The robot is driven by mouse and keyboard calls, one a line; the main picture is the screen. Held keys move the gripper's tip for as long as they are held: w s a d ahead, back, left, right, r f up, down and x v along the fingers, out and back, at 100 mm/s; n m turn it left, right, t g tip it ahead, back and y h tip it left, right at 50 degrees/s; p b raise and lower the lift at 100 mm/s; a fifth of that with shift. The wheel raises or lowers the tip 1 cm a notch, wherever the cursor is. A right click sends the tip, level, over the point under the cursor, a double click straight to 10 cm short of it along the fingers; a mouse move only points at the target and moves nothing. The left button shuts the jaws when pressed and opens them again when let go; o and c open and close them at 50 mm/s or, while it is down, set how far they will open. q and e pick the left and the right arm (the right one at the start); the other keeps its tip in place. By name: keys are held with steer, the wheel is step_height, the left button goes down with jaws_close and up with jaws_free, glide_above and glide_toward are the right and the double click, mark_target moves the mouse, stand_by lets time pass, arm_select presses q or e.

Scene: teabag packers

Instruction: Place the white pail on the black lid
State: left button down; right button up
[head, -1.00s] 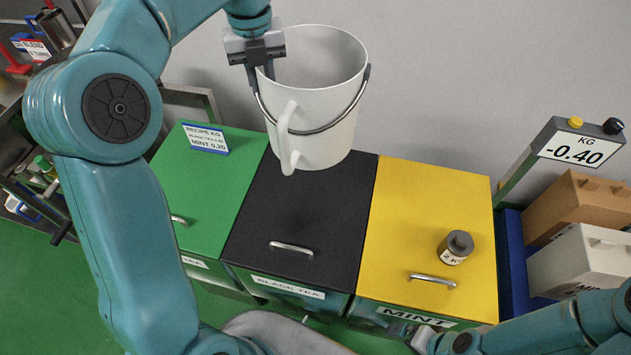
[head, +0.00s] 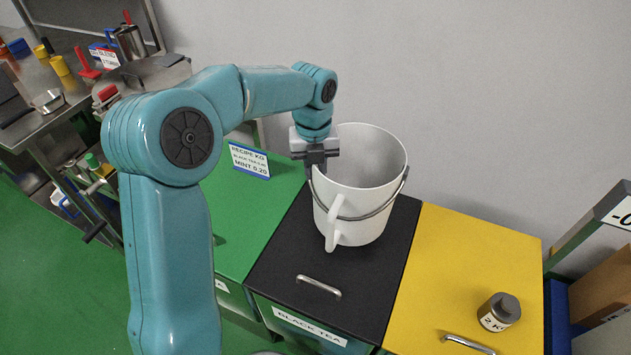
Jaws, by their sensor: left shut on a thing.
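The white pail (head: 368,185) is upright at the back part of the black lid (head: 335,280). It has a white side handle and a wire bail. Its base looks to be on or just above the lid; I cannot tell which. My left gripper (head: 320,168) is shut on the pail's rim at its left side, with the fingertips partly hidden by the rim. The black lid has a metal handle (head: 318,287) at its front, and a black tea label shows below. My right gripper is out of view.
The green lid (head: 255,215) with a recipe card (head: 249,160) lies to the left. The yellow lid (head: 465,270) to the right bears a small weight (head: 498,312). A wall stands behind. A cluttered bench (head: 60,120) is at far left.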

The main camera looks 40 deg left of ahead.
arm_select(q)
step_height(320, 180, down, 4)
steer(key=shift+w+a, duration=0.1)
steer(key=shift+w, duration=0.05)
steer(key=shift+s+r, duration=0.15)
steer(key=shift+s, duration=0.05)
steer(key=c, duration=1)
jaws_free()
steer(key=shift+w+f, duration=0.1)
steer(key=shift+f, duration=0.2)
steer(key=shift+c, duration=0.2)
steer(key=shift+r, duration=0.1)
